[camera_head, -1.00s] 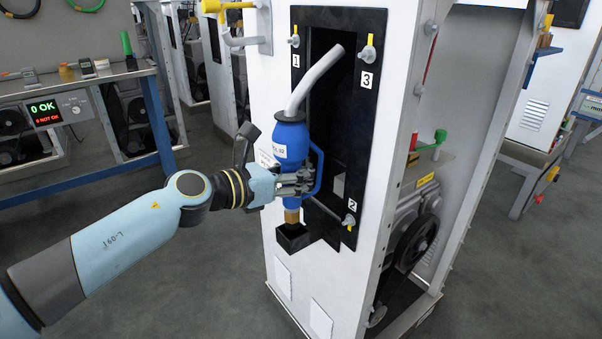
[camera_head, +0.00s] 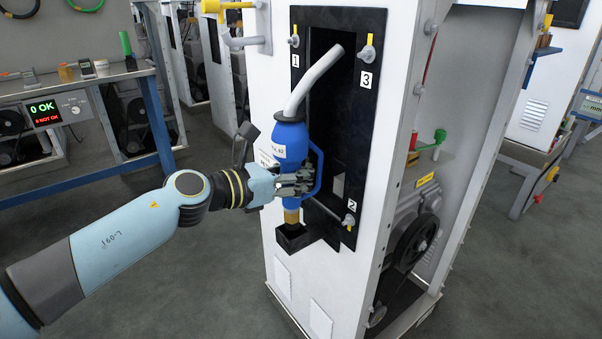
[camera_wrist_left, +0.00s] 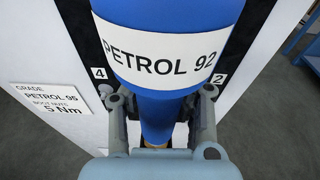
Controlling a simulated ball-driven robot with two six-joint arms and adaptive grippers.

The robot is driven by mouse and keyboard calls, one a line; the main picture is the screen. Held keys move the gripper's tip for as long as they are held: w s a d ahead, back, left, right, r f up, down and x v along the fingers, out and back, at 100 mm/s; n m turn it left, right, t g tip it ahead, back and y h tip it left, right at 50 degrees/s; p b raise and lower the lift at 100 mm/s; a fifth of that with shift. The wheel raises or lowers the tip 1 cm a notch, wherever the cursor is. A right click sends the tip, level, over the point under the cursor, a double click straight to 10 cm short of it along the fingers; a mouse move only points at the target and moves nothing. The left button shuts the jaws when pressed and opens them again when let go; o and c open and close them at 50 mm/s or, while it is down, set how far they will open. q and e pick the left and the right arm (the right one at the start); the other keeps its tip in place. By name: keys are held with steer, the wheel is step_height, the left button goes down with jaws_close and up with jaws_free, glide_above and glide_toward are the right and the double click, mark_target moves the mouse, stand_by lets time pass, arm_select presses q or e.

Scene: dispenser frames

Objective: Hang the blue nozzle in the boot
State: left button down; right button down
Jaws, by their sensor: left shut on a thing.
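The blue nozzle (camera_head: 290,142) stands roughly upright with its grey spout (camera_head: 315,80) pointing up and its brass end (camera_head: 292,216) down. My left gripper (camera_head: 297,184) is shut around its lower body, beside the blue handle guard. In the left wrist view the nozzle (camera_wrist_left: 165,75) fills the top middle and its label reads PETROL 92. The boot (camera_head: 375,60) is a black frame with a dark recess on the white cabinet, with a small black cup (camera_head: 293,239) at its lower left. The brass end is right at the cup; I cannot tell whether it is seated.
Nuts with yellow marks sit beside the numbers 1, 2 and 3 on the boot frame. A plate (camera_wrist_left: 50,99) on the white cabinet reads GRADE PETROL 95, BOOT NUTS 5 Nm. A workbench (camera_head: 110,75) with a 0 OK display stands at left. The floor is open.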

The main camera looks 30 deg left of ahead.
mark_target(284, 202)
arm_select(q)
steer(key=shift+f+b, duration=1.35)
steer(key=shift+f, duration=0.05)
stand_by(0.3)
steer(key=shift+f+b, duration=0.75)
steer(key=shift+f, duration=0.05)
steer(key=shift+f+b, duration=0.4)
steer(key=shift+f, duration=0.05)
steer(key=c, duration=1)
jaws_free()
steer(key=shift+f, duration=0.1)
steer(key=shift+c, duration=0.2)
steer(key=v, duration=0.7)
steer(key=shift+s, duration=0.25)
